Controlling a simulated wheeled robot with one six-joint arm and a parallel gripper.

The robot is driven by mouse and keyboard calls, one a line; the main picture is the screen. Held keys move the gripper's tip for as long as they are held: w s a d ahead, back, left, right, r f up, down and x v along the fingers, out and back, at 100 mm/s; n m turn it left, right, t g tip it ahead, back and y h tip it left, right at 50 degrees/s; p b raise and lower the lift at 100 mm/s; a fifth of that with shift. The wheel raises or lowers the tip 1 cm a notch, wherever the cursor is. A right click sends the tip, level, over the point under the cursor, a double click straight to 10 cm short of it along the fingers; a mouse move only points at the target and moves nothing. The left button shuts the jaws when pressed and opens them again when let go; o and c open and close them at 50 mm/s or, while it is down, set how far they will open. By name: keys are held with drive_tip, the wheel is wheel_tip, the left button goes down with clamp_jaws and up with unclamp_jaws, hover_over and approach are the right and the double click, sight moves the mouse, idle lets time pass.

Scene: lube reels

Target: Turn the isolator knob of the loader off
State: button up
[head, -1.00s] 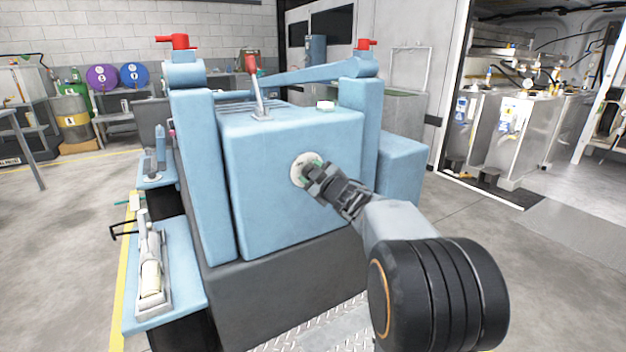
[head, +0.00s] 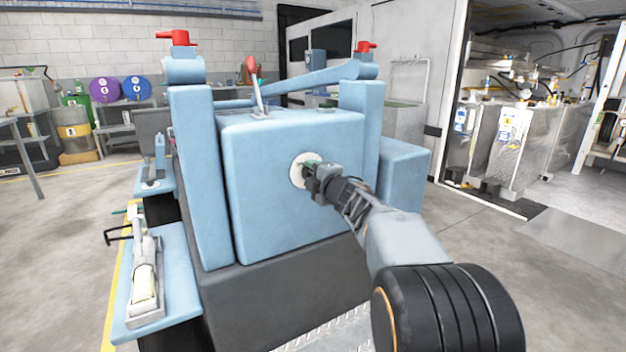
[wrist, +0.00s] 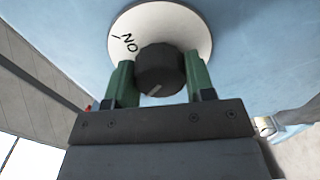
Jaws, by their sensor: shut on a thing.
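The loader (head: 285,200) is a light blue machine with a dark grey base, in the middle of the head view. A round white plate (head: 298,169) sits on its front face. In the wrist view the black isolator knob (wrist: 160,70) stands on this plate (wrist: 196,27), with a light pointer line at its lower edge. The letters "ON" and a tick show at the plate's left. My gripper (wrist: 160,80) is shut on the knob, one green finger on each side; it shows in the head view (head: 312,175) too. Other markings on the plate are hidden or out of view.
A red-tipped lever (head: 255,85) stands on top of the loader. Two posts with red caps (head: 178,37) rise beside it, joined by a lift arm. A blue side step (head: 165,265) holds a grey tool at left. Open floor (head: 480,290) lies at right.

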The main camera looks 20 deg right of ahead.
drive_tip(key=shift+n, duration=0.5)
drive_tip(key=o, duration=0.9)
drive_tip(key=shift+s, duration=0.1)
drive_tip(key=shift+s+d+p, duration=0.25)
drive_tip(key=shift+s+p, duration=0.25)
drive_tip(key=shift+s, duration=1.75)
drive_tip(key=shift+s+d+p, duration=0.2)
drive_tip(key=shift+s+p, duration=0.3)
drive_tip(key=shift+s, duration=1.75)
drive_tip(key=shift+s+d+p, duration=0.25)
drive_tip(key=shift+s+p, duration=0.25)
drive_tip(key=shift+s, duration=1.75)
